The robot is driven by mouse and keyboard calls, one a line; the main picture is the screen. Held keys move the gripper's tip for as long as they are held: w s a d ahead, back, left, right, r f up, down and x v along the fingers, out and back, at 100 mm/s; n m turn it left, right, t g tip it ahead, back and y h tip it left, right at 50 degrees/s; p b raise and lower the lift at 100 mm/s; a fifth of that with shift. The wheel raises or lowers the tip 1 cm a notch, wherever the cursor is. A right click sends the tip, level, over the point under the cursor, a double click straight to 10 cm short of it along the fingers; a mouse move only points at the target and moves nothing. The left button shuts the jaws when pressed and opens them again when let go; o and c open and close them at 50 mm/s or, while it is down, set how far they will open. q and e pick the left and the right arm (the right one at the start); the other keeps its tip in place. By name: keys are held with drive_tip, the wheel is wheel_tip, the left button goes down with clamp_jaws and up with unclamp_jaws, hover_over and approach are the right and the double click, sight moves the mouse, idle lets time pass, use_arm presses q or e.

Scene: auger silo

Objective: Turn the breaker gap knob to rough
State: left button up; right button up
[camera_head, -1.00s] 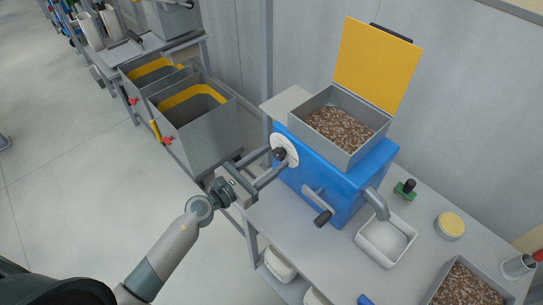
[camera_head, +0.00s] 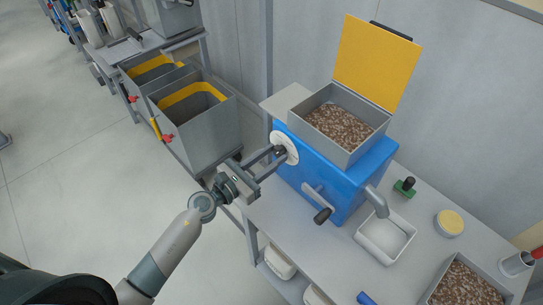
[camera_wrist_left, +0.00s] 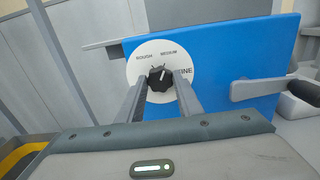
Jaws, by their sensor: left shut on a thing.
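The breaker gap knob (camera_head: 279,151) is a small black knob on a round white dial (camera_head: 286,146) at the left end of the blue mill (camera_head: 340,172). In the left wrist view the knob (camera_wrist_left: 159,78) sits between my two fingertips. The dial (camera_wrist_left: 148,52) there reads ROUGH at left, MEDIUM at top and FINE at right, partly covered by a finger. A small pale mark on the knob points up, roughly toward MEDIUM; its exact heading is hard to tell. My left gripper (camera_head: 276,155) is shut on the knob. My right gripper is out of view.
A hopper (camera_head: 345,150) of grain with a raised yellow lid (camera_head: 376,60) tops the mill. A crank (camera_head: 317,203) sticks out in front, right of my gripper. A white tray (camera_head: 386,240) stands under the spout. Grey bins (camera_head: 200,130) stand at left.

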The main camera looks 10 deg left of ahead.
use_arm(q)
drive_tip(key=n+p, duration=0.1)
drive_tip(key=n, duration=0.1)
drive_tip(key=shift+r+n, duration=0.1)
drive_tip(key=shift+n, duration=0.3)
drive_tip(key=n+p, duration=0.1)
drive_tip(key=n, duration=0.2)
drive_tip(key=shift+n+p, duration=0.3)
drive_tip(key=n+p, duration=0.1)
drive_tip(key=n, duration=0.4)
drive_tip(key=o, duration=1)
drive_tip(key=shift+o, duration=0.2)
drive_tip(key=shift+s+a, duration=0.1)
